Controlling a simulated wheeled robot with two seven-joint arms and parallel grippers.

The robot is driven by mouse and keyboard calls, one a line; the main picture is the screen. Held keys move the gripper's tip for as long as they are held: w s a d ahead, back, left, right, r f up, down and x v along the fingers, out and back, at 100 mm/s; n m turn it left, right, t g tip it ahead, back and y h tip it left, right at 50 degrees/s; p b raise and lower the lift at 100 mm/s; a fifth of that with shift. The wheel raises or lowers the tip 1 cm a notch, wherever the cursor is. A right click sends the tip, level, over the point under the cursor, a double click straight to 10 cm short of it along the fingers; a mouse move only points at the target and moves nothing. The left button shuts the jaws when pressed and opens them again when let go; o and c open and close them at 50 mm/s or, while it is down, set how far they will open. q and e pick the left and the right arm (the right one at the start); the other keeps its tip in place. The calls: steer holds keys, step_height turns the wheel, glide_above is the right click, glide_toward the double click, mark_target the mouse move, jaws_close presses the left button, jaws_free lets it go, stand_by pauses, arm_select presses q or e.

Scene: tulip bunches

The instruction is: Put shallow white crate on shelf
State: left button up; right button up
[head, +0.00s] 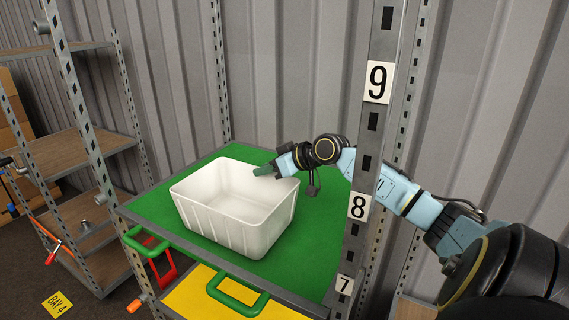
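The shallow white crate (232,234) stands upright and empty on the green shelf board (155,207), near its front edge. My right arm reaches in from the right past the shelf post. Its gripper (265,171) is at the crate's far right rim, with a fingertip over the inside of the wall. The other finger is hidden, so I cannot tell whether it grips the rim. My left gripper is not in view.
A metal post (371,150) with number labels stands in front of my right arm. A yellow board (190,298) with a green handle lies below the green one. Another shelf rack (75,150) stands at left. The green board has free room behind the crate.

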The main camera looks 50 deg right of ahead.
steer(key=b+v, duration=0.1)
steer(key=v, duration=1)
steer(key=shift+s, duration=0.25)
steer(key=shift+r, duration=0.1)
